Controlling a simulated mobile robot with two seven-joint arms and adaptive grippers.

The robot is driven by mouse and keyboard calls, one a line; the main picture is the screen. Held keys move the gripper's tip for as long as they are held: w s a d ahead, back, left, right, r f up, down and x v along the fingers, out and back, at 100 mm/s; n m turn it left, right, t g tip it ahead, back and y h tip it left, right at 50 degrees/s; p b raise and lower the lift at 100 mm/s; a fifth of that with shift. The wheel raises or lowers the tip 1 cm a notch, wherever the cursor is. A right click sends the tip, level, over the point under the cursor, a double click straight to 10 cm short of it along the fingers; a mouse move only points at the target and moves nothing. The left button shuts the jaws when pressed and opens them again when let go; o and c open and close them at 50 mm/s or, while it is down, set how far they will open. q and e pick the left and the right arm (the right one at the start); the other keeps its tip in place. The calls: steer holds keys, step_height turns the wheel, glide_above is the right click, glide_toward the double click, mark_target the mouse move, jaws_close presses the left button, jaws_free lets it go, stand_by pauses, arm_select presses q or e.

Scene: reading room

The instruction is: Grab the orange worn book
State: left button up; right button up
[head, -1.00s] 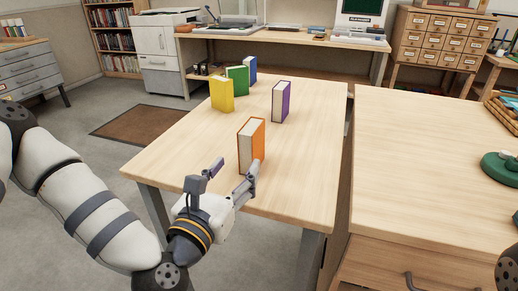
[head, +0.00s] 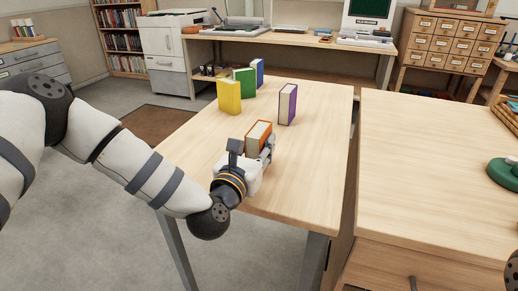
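The orange book (head: 258,136) stands upright near the front of the light wood table (head: 305,190). My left gripper (head: 254,148) is right at the book, with one finger on its left side and the other on its right side. The gripper body and fingers hide the lower part of the book. I cannot tell whether the fingers touch the book or stand apart from it. My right gripper is not in view; only a bit of dark arm shows at the lower right edge.
A yellow book (head: 229,96), a green book (head: 245,82), a blue book (head: 257,72) and a purple book (head: 287,104) stand farther back on the table. A wooden desk (head: 430,180) with a green round object (head: 504,171) is at the right. The table's right half is clear.

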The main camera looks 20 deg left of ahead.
arm_select(q)
jaws_close()
